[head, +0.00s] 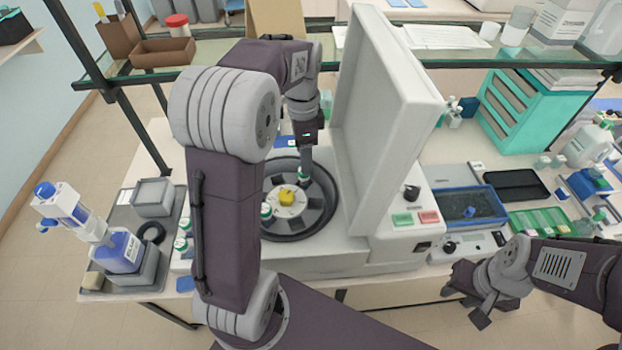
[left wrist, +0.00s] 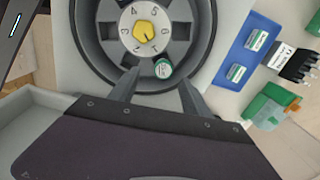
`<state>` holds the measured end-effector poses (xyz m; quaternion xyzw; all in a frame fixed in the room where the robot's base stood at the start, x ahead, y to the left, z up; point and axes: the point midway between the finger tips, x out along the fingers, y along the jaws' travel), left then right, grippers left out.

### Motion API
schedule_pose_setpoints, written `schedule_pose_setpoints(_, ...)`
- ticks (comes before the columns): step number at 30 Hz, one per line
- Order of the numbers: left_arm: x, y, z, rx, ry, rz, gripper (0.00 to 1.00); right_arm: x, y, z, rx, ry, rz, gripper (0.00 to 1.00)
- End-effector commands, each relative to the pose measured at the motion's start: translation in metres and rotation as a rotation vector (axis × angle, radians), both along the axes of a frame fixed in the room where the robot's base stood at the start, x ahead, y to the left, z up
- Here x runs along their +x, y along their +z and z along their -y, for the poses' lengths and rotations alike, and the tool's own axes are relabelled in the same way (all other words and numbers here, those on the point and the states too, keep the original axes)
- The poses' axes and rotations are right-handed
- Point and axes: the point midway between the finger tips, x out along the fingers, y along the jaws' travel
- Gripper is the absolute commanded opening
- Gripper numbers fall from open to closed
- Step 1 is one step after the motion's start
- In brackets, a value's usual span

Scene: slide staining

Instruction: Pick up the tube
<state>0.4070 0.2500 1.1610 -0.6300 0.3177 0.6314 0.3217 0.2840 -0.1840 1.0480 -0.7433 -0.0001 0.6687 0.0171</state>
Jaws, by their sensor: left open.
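A small tube (left wrist: 162,68) with a pale green cap sits at the rotor (left wrist: 205,30) of the open centrifuge, beside the numbered hub with a yellow knob (left wrist: 145,32). A matching capped tube shows in the head view (head: 266,210) at the left of the rotor. My left gripper (left wrist: 160,76) is open, its fingers apart on either side of the tube in the wrist view; I cannot tell whether they touch it. In the head view my left gripper (head: 305,165) reaches down over the rotor. My right gripper (head: 464,304) is open and empty at the table's front edge.
The raised centrifuge lid (head: 385,110) stands right of my left arm. A rack with several capped tubes (head: 183,240) is left of the centrifuge. A blue tray (head: 470,204) and a green slide tray (head: 540,222) lie to the right. A glass shelf crosses behind.

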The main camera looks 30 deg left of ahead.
Motion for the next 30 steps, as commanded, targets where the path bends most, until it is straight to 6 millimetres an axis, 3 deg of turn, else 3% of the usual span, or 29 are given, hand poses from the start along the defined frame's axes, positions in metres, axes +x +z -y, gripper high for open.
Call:
schedule_pose_setpoints(3,0.0,-0.014,0.0,0.0,0.001,-0.001,0.56,0.0,0.001,0.0,0.0,0.0,0.0,0.36)
schedule_pose_setpoints(8,0.0,-0.02,0.001,0.0,0.001,-0.001,0.56,0.0,0.002,0.0,0.0,0.0,0.0,0.36)
schedule_pose_setpoints(16,0.003,-0.065,0.003,0.0,0.002,-0.002,0.56,0.0,0.007,0.0,0.0,0.0,0.0,0.36)
schedule_pose_setpoints(23,0.004,-0.069,0.003,0.0,0.002,0.002,0.56,0.0,0.007,0.0,0.0,0.0,0.0,0.36)
schedule_pose_setpoints(24,0.004,-0.069,0.003,0.0,0.002,0.001,0.53,0.0,0.007,0.0,0.0,0.0,0.0,0.36)
schedule_pose_setpoints(30,0.004,-0.069,0.003,0.0,0.002,0.001,0.0,0.0,0.007,0.0,0.0,0.0,0.0,0.36)
